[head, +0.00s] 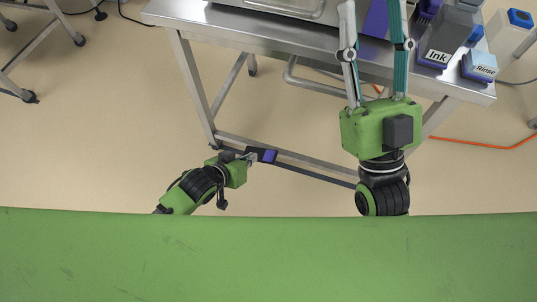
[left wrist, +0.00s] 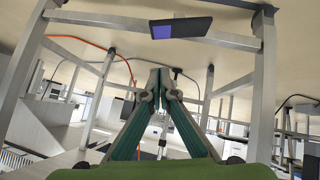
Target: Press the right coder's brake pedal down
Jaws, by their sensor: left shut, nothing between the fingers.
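The brake pedal is a dark plate with a blue-violet patch (head: 268,156), low by the table's bottom bar. It also shows in the left wrist view, near the top (left wrist: 178,28). My left gripper (head: 251,157) is low down beside the pedal's left end in the head view; whether it touches cannot be told. In the left wrist view its two teal fingers (left wrist: 160,78) meet, shut and empty, with the pedal beyond their tips. My right gripper (head: 376,12) is over the table with its long fingers apart; their tips are cut off by the top edge.
A steel table (head: 240,38) stands ahead on legs with a low crossbar. It bears a machine, an Ink container (head: 437,51) and a Rinse container (head: 480,67). An orange cable (head: 480,146) lies on the floor at right.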

